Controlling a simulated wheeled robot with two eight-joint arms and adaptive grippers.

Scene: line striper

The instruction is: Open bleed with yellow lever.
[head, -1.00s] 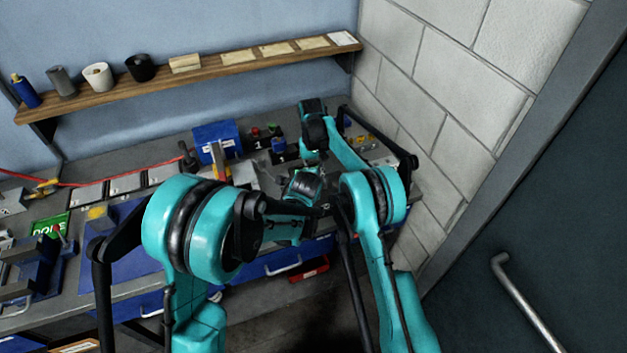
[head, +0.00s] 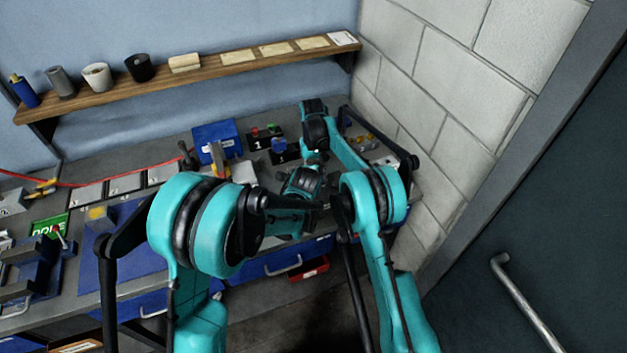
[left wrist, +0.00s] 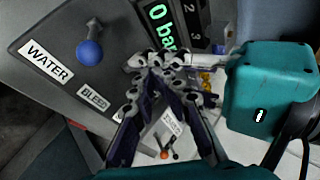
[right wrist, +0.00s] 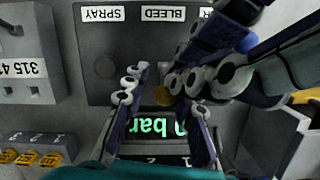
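In the right wrist view a yellow ball knob (right wrist: 163,96) shows below the BLEED label (right wrist: 163,14). My right gripper (right wrist: 160,85) is open, its fingers on either side of the knob; contact does not show. In the left wrist view the BLEED label (left wrist: 93,97) is on a grey panel (left wrist: 60,70), and the yellow knob is hidden. My left gripper (left wrist: 165,82) looks open, its fingertips close to and overlapping my right gripper's links. In the head view my arms hide the lever, with both grippers close together by the panel.
A blue knob (left wrist: 90,52) stands beside the WATER label (left wrist: 46,62). A green display (left wrist: 161,27) reads 0 bar. A SPRAY label (right wrist: 103,14) is left of BLEED. In the head view a block wall (head: 470,80) bounds the right side, and a wooden shelf (head: 210,67) runs above.

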